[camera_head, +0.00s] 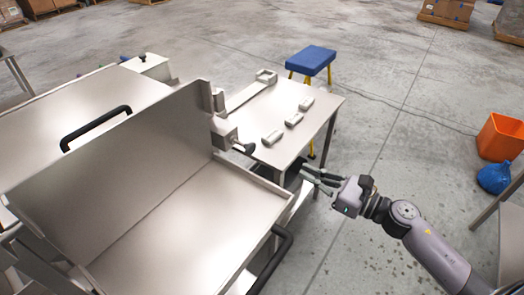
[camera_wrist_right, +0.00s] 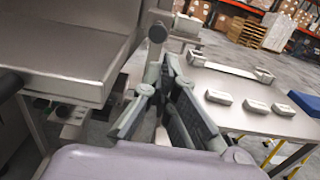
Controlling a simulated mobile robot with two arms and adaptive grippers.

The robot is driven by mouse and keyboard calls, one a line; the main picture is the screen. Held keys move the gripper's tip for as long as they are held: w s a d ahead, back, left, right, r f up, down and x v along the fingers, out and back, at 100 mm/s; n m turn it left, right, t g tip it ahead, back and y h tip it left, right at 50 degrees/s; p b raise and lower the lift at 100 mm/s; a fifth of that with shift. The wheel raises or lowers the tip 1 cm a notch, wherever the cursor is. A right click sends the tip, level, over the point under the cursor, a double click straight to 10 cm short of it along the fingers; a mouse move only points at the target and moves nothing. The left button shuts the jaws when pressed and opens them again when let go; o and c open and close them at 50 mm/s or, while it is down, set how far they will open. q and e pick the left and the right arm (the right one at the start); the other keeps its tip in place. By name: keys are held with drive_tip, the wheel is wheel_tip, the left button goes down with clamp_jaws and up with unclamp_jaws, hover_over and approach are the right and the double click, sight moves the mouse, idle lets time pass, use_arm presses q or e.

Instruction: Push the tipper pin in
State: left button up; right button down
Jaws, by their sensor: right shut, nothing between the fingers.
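The tipper (camera_head: 150,225) is a large steel tray with a raised back wall. The tipper pin (camera_head: 246,148) sticks out of a small steel bracket at the wall's right end, with its black knob facing right. In the right wrist view a dark knob, apparently the pin (camera_wrist_right: 157,33), shows beyond the fingers. My right gripper (camera_head: 312,178) is shut and empty, to the right of and nearer than the pin, and apart from it. Its fingers also show in the right wrist view (camera_wrist_right: 165,88). How far the pin is in cannot be told. My left gripper is out of view.
A steel table (camera_head: 318,108) with several small pale blocks (camera_head: 272,137) stands behind the pin. A blue-topped stool (camera_head: 311,60) is beyond it. A black handle (camera_head: 272,262) lines the tipper's right edge. An orange bin (camera_head: 502,137) stands far right; open floor lies between.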

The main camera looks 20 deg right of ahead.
drive_tip(key=p, duration=0.5)
approach(254, 148)
drive_tip(key=x, duration=0.6)
drive_tip(key=shift+w, duration=0.1)
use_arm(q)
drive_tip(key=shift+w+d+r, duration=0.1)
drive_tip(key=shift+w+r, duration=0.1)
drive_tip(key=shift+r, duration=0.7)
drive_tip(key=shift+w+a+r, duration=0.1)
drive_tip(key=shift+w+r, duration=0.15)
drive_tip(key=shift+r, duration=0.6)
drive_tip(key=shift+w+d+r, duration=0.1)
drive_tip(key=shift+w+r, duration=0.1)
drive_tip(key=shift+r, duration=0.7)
use_arm(e)
drive_tip(key=shift+w+a+f, duration=0.1)
drive_tip(key=shift+w+a, duration=0.25)
drive_tip(key=shift+w, duration=0.1)
drive_tip(key=shift+b+x, duration=0.5)
drive_tip(key=shift+x, duration=0.9)
drive_tip(key=shift+s, duration=0.15)
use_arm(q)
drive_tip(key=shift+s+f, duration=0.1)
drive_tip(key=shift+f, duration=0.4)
